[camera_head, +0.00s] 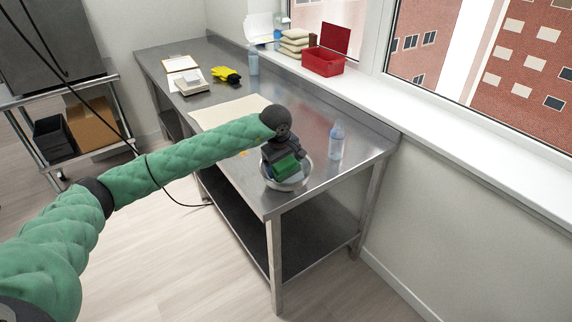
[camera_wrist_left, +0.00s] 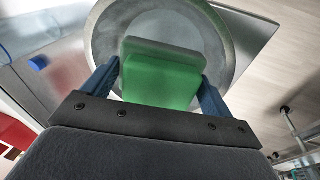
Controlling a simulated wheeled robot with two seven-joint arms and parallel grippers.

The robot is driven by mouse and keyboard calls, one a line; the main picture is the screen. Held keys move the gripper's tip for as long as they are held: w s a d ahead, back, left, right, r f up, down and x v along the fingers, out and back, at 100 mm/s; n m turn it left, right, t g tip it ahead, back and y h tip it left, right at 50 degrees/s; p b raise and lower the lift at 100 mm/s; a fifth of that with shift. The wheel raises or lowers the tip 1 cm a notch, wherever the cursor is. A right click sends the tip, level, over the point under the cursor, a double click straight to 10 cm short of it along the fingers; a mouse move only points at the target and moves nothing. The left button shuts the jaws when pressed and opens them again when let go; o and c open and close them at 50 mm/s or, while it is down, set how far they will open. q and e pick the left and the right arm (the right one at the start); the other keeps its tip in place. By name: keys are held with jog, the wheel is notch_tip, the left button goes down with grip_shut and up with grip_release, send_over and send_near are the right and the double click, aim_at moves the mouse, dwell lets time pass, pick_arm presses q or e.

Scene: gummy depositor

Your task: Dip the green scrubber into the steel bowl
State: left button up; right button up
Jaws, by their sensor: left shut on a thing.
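The green scrubber (camera_head: 285,166) is held in my left gripper (camera_head: 284,158), over the steel bowl (camera_head: 290,184) near the front end of the steel table. In the left wrist view the scrubber (camera_wrist_left: 161,82) is a green block with a grey-green layer along its far side. Both blue fingers of the gripper (camera_wrist_left: 160,88) press on its sides. The round bowl (camera_wrist_left: 217,42) lies behind it, with its rim around the scrubber. I cannot tell whether the scrubber touches the bowl's inside. My right gripper is in neither view.
A clear bottle (camera_head: 336,142) with a blue cap stands just right of the bowl. A pale cloth (camera_head: 228,110) lies farther back on the table. Yellow gloves (camera_head: 226,75), a scale (camera_head: 189,84) and another bottle (camera_head: 253,62) are at the back. A red box (camera_head: 323,62) stands on the windowsill.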

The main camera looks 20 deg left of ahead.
pick_arm(q)
jog(key=shift+p+v, duration=0.45)
jog(key=shift+v, duration=2.5)
jog(key=shift+r, duration=2.5)
